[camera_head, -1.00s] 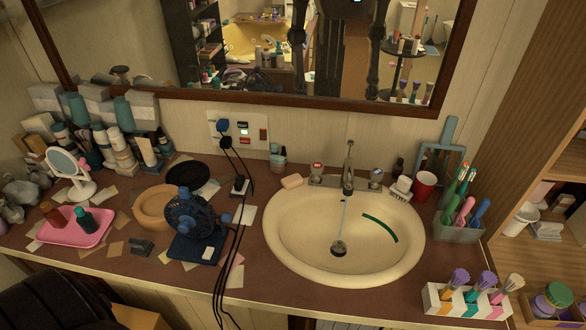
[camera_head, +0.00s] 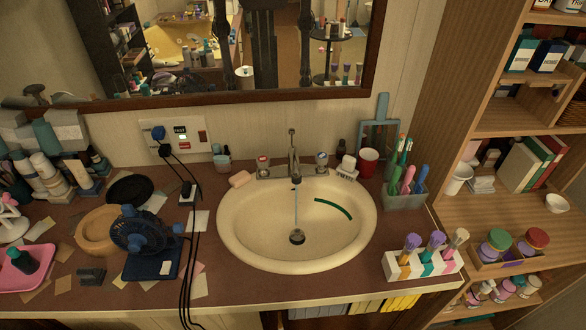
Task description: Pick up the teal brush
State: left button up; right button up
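The white brush holder (camera_head: 398,268) stands at the front right of the counter, right of the sink. Several brushes stand in it with bristles up. The middle one has a teal handle (camera_head: 429,267) and purple bristles (camera_head: 437,238); I take it as the teal brush. A brush with an orange handle and purple bristles (camera_head: 412,242) is on its left, and one with pale bristles (camera_head: 459,236) on its right. The lower handles are partly hidden by the holder's front. Neither of my grippers shows directly in the head view.
The sink (camera_head: 240,250), with water running from its faucet (camera_head: 294,160), lies left of the holder. A grey caddy (camera_head: 404,201) of toothbrushes and a red cup (camera_head: 368,160) stand behind. A wooden shelf (camera_head: 500,215) is at the right. A fan (camera_head: 140,235) stands left.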

aim_at(438, 237)
jog(key=z, duration=1.15)
jog(key=k+l+z, duration=0.1)
jog(key=l, duration=0.3)
